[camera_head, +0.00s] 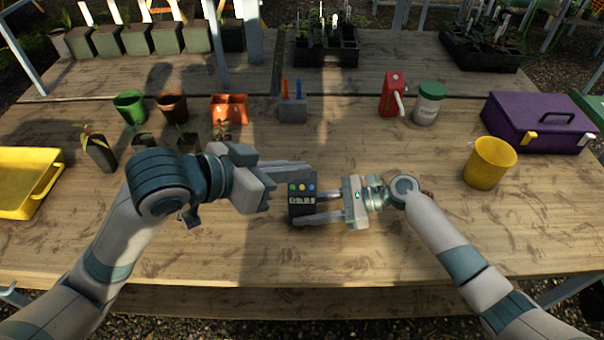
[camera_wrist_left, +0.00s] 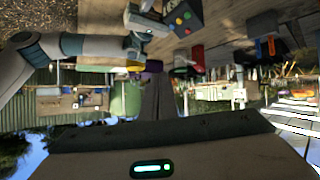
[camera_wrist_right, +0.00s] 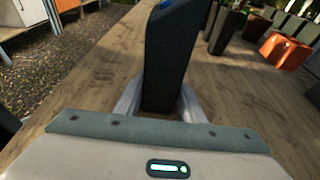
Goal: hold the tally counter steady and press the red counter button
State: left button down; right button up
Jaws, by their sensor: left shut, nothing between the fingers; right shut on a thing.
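The tally counter (camera_head: 303,208) is a dark box with small coloured buttons and a number window. It stands over the table's middle. My right gripper (camera_head: 322,206) is shut on it from the right; the right wrist view shows the dark counter body (camera_wrist_right: 165,65) between its fingers. My left gripper (camera_head: 311,169) is shut and empty, its tip close to the counter's far top edge in the head view. The left wrist view shows the counter (camera_wrist_left: 187,12) beyond the fingertips (camera_wrist_left: 158,78), with a red button among the coloured ones. I cannot tell whether the tip touches it.
Behind stand a grey holder (camera_head: 292,109), an orange tray (camera_head: 229,108), a red bottle (camera_head: 391,92) and a green-lidded jar (camera_head: 428,104). A yellow cup (camera_head: 489,163) and purple toolbox (camera_head: 540,120) are right. A yellow tray (camera_head: 25,205) lies left. The table's front is clear.

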pick_arm(q)
jog(key=shift+w, duration=0.1)
dwell(0.4)
jog(key=shift+w+f, duration=0.8)
jog(key=shift+f, duration=0.35)
jog(key=shift+w+f, duration=0.85)
jog(key=shift+f, duration=0.35)
jog(key=shift+w+f, duration=0.8)
jog(key=shift+f, duration=0.35)
jog(key=shift+f, duration=0.1)
jog(key=shift+w+f, duration=0.2)
jog(key=shift+f, duration=0.05)
jog(key=shift+w+f, duration=0.2)
jog(key=shift+f, duration=0.1)
dwell(0.4)
jog(key=shift+s+r, duration=0.1)
jog(key=shift+r, duration=0.05)
jog(key=shift+s+r, duration=0.35)
jog(key=shift+r, duration=0.15)
jog(key=shift+r, duration=0.1)
dwell(0.4)
jog(key=shift+s+r, duration=0.7)
jog(key=shift+r, duration=0.3)
jog(key=shift+s+r, duration=0.7)
jog(key=shift+r, duration=0.25)
